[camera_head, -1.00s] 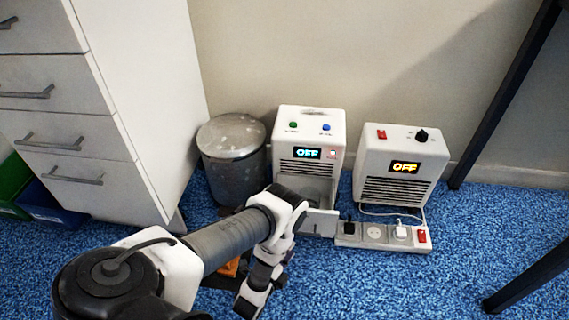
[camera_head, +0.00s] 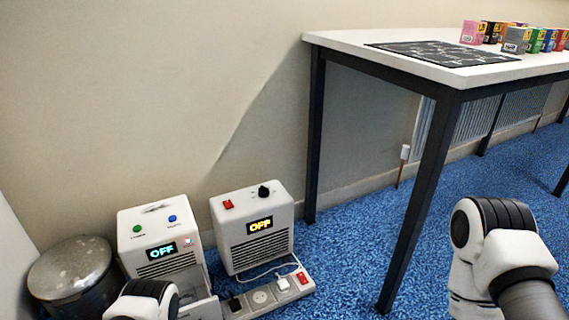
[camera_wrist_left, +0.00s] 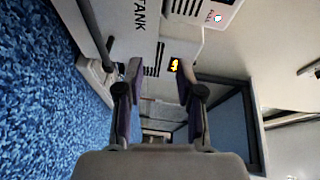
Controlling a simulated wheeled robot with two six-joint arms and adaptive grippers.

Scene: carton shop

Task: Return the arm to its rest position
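My left gripper (camera_wrist_left: 160,68) shows in the left wrist view with its two dark fingers apart and nothing held between them. Beyond the fingers is a white unit with "TANK" lettering (camera_wrist_left: 142,30); the view is turned, and part of the unit is hidden by the fingers. In the head view only a white and black link of my left arm (camera_head: 145,300) shows at the bottom edge, in front of the left white machine (camera_head: 150,222). A link of my right arm (camera_head: 500,255) shows at the lower right. My right gripper is out of view.
A second white machine (camera_head: 240,212) has an orange OFF display; the left machine's display also reads OFF. A power strip (camera_head: 264,298) lies before them, a metal bin (camera_head: 72,268) to the left. A table (camera_head: 340,40) with small boxes stands right. Blue carpet (camera_head: 350,250) is clear between.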

